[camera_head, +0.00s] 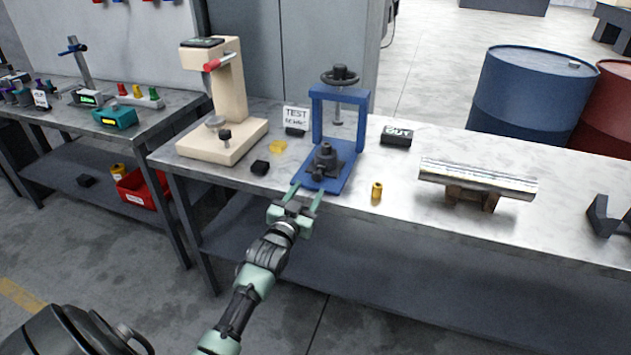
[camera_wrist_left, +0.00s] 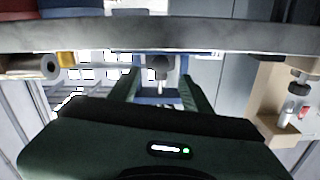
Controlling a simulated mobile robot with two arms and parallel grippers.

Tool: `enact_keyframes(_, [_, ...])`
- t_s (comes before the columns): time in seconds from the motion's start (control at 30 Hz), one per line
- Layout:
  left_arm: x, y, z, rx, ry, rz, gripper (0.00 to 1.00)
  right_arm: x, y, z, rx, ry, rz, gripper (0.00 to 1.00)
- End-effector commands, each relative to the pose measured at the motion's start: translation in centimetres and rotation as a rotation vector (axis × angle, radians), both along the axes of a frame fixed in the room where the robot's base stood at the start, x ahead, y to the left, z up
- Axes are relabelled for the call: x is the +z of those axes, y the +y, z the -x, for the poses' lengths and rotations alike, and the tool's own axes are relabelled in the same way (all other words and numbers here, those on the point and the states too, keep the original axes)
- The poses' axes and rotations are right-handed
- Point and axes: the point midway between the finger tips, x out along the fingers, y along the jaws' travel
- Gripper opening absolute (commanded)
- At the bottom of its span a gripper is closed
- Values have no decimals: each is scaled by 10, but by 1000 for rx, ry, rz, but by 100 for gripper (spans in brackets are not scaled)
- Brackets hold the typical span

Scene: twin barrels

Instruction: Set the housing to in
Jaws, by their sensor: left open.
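A dark grey housing (camera_head: 325,160) sits on the base of a blue press (camera_head: 350,184), below its screw and handwheel (camera_head: 340,76). My right gripper is not in view.
The bench (camera_head: 560,212) also holds a beige tester (camera_head: 228,95) on the left, a small brass cylinder (camera_head: 377,190), and a silver bar (camera_head: 478,178) on a cradle at right. A "TEST" card (camera_head: 296,117) stands behind. Blue and red barrels stand beyond.

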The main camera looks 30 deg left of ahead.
Motion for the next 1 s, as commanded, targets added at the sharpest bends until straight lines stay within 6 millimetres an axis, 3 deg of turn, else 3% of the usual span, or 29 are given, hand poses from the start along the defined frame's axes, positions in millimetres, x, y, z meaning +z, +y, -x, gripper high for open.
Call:
enact_keyframes(0.3, [0, 11, -47, -1, 0, 0, 49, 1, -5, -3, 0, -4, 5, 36])
enact_keyframes(0.7, [-1, 13, -55, -1, 3, 0, 49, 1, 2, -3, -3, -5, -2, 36])
enact_keyframes(0.9, [-1, 13, -55, -1, 3, 0, 0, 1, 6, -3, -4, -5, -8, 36])
enact_keyframes(1.0, [-1, 13, -55, -1, 3, 0, 0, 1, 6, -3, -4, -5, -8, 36])
